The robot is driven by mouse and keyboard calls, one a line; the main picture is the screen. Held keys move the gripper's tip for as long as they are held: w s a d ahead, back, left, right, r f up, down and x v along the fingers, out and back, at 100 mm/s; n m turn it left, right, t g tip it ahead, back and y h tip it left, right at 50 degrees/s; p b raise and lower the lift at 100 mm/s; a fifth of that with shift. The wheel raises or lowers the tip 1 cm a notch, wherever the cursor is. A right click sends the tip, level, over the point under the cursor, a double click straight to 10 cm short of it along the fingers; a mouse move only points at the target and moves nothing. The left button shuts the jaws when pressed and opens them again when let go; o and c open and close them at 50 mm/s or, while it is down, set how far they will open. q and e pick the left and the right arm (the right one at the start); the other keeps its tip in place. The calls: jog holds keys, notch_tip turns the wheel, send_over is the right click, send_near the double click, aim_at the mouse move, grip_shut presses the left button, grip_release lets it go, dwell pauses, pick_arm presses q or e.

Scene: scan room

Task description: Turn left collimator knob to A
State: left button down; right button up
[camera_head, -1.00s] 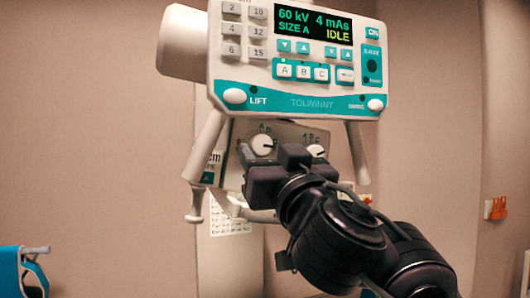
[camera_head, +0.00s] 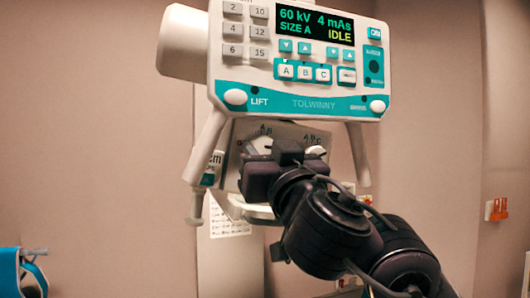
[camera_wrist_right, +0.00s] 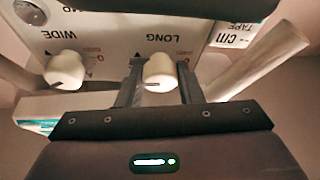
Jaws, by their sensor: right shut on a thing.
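The left collimator knob (camera_head: 262,143) is a white round knob on the collimator face under the console, partly hidden behind my right gripper (camera_head: 266,156). In the right wrist view, which sees the panel upside down, this knob (camera_wrist_right: 160,70) is by the word LONG. My right gripper (camera_wrist_right: 158,88) has one finger on each side of it and is shut on it. The knob has a dark line near its lower edge. In the head view, letters, with A and B readable, show above the knob. My left gripper is not in view.
The other white knob (camera_head: 315,152) is to the right, beside my gripper; it shows by WIDE in the wrist view (camera_wrist_right: 65,70). The console (camera_head: 300,104) hangs above, reading SIZE A and IDLE. White handle bars (camera_head: 206,148) flank the collimator.

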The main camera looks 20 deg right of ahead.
jog(key=shift+n, duration=0.4)
jog(key=n+y+p, duration=0.1)
jog(key=n+y, duration=0.1)
jog(key=shift+d+r+n+p, duration=0.1)
jog(key=shift+r+n+p, duration=0.05)
jog(key=shift+n+p, duration=0.2)
jog(key=n+g+y+p, duration=0.1)
jog(key=n+p, duration=0.1)
jog(key=n, duration=0.1)
jog(key=n+y+p, duration=0.1)
jog(key=n+p, duration=0.1)
jog(key=n, duration=0.1)
jog(key=n+g+y+p, duration=0.1)
jog(key=n+y+p, duration=0.1)
jog(key=n+p, duration=0.1)
jog(key=shift+d+r+n+g, duration=0.25)
jog(key=shift+n+g, duration=0.05)
jog(key=shift+n, duration=0.15)
jog(key=n+g+p, duration=0.1)
jog(key=n+p, duration=0.2)
jog(key=n, duration=0.1)
jog(key=shift+y, duration=0.3)
jog(key=shift+n+g+p, duration=0.8)
jog(key=shift+n+p, duration=0.25)
jog(key=shift+n, duration=0.55)
jog(key=shift+f, duration=0.1)
jog(key=o, duration=1)
jog(key=shift+s, duration=0.1)
